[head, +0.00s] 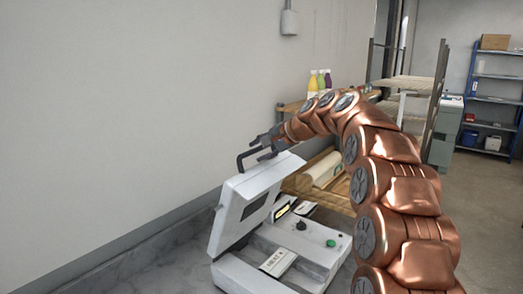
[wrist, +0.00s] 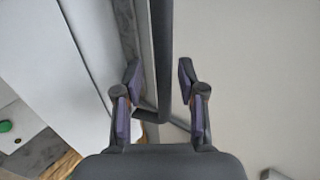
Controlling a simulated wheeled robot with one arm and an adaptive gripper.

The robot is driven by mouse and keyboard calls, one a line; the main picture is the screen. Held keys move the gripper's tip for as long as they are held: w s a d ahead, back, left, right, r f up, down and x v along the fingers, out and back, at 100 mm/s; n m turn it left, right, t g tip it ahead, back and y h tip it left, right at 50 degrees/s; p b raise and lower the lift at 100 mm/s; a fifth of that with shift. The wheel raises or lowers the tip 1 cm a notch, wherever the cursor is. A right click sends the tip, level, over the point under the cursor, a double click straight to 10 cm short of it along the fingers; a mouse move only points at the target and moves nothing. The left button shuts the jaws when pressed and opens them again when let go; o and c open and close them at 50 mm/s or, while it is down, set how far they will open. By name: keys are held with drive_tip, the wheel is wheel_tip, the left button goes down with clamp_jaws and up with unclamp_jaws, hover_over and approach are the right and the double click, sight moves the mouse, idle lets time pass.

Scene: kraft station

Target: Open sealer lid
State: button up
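The white sealer (head: 307,245) stands on a grey marble-look surface. Its lid (head: 228,208) is raised and steeply tilted, apart from the base at the front. A dark bar handle (head: 241,160) sticks out from the lid's upper edge. My gripper (head: 266,148) is at this handle, at the top of the lid. In the wrist view the handle bar (wrist: 161,60) runs between the two fingers of my gripper (wrist: 158,77). The fingers are apart, with a gap on each side of the bar. Whether any part touches the handle lower down is unclear.
A plain wall (head: 120,110) runs close behind and left of the sealer. A wooden shelf with a roll (head: 322,170) and several coloured bottles (head: 319,84) stands behind it. A blue rack (head: 495,95) is far right. Floor at the right is clear.

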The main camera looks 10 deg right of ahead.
drive_tip(key=v, duration=1.2)
drive_tip(key=shift+s+f, duration=0.1)
drive_tip(key=s+a+f+n+g+h+b, duration=0.1)
drive_tip(key=s+a+f+n+g, duration=0.3)
drive_tip(key=s+f, duration=0.55)
drive_tip(key=s+a+f+n+g+h, duration=0.1)
drive_tip(key=s+a+f+g, duration=0.1)
drive_tip(key=s+a+f, duration=0.75)
drive_tip(key=s+d+f+n+g+h, duration=0.1)
drive_tip(key=s+f, duration=0.3)
drive_tip(key=s, duration=0.5)
drive_tip(key=s+d+f+n+g+h, duration=0.1)
drive_tip(key=s+d+f, duration=0.3)
drive_tip(key=s, duration=0.6)
drive_tip(key=s+d+f+n+g+h, duration=0.2)
drive_tip(key=s+d+f+n+h, duration=0.1)
drive_tip(key=s, duration=0.6)
drive_tip(key=shift+s+d+f+b, duration=0.25)
drive_tip(key=shift+s+f+b, duration=0.15)
drive_tip(key=shift+f, duration=0.5)
